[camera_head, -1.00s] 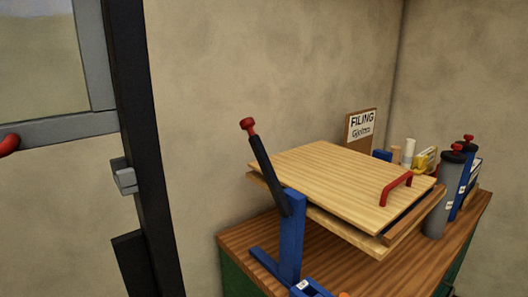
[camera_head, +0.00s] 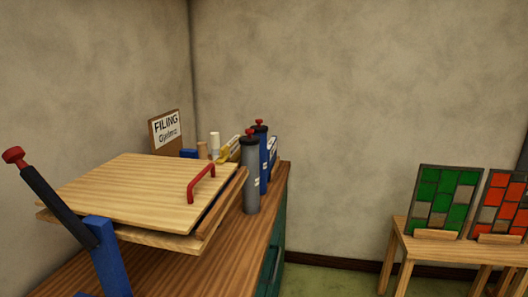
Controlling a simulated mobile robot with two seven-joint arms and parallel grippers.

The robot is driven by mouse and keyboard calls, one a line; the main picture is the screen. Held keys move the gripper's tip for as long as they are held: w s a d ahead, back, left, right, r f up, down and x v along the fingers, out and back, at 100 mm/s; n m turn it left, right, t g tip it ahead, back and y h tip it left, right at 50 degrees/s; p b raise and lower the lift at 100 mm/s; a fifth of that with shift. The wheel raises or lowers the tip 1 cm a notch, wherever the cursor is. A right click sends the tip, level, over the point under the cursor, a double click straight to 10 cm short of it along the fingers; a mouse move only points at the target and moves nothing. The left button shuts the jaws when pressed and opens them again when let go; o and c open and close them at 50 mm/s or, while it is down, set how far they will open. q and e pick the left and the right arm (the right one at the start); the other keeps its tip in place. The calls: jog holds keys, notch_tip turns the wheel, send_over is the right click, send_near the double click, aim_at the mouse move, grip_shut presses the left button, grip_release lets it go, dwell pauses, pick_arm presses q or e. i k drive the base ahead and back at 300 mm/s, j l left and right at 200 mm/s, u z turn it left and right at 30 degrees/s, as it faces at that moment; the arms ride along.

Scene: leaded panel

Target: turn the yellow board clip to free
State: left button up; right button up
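No yellow board clip can be made out for certain. A small yellow item (camera_head: 229,151) sits at the back of the bench, partly hidden behind a grey cylinder, and I cannot tell what it is. A wooden board (camera_head: 135,190) with a red handle (camera_head: 201,184) lies over another board on a blue stand (camera_head: 107,258). A dark lever with a red knob (camera_head: 14,155) rises from the stand. Neither of my grippers is in view.
A grey cylinder (camera_head: 249,178) and a blue cylinder (camera_head: 262,155) stand on the wooden bench (camera_head: 262,218). A FILING sign (camera_head: 166,131) is behind. A light wooden table (camera_head: 425,250) at right holds a green panel (camera_head: 446,197) and an orange panel (camera_head: 504,204). Green floor lies between.

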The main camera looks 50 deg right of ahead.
aim_at(223, 151)
jog(key=z, duration=1.15)
jog(key=u, duration=2.5)
jog(key=k+l+u, duration=0.3)
jog(key=l, duration=0.3)
jog(key=k+l, duration=0.75)
jog(key=l, duration=0.25)
jog(key=k+l, duration=0.4)
jog(key=l, duration=0.15)
